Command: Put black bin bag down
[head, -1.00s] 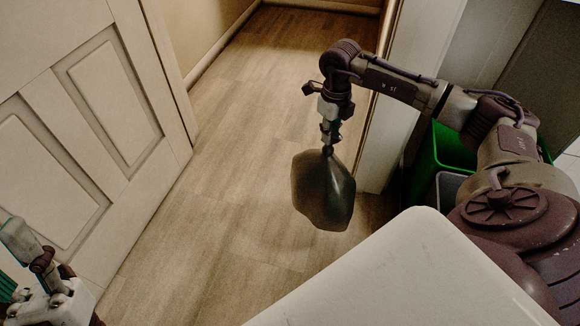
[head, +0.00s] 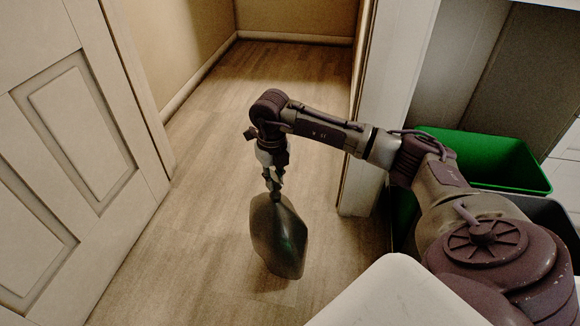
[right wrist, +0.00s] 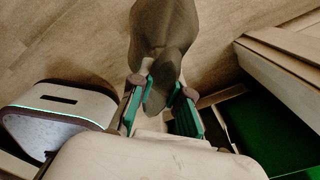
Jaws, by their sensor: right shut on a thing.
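The black bin bag (head: 279,240) is a dark, full, tapered bag that hangs from my right gripper (head: 273,190) in the head view, in front of the wooden floor. In the right wrist view the green-padded fingers of my right gripper (right wrist: 161,105) are shut on the neck of the bag (right wrist: 163,35). The bag hangs close to the floor; I cannot tell whether its bottom touches it. My left gripper is not in view.
A white panelled door (head: 75,120) stands at the left. A door frame (head: 380,110) is at the right, with a green bin (head: 490,150) and a dark grey bin (head: 550,215) beyond it. Wooden floor (head: 205,235) lies clear around the bag and into the passage behind.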

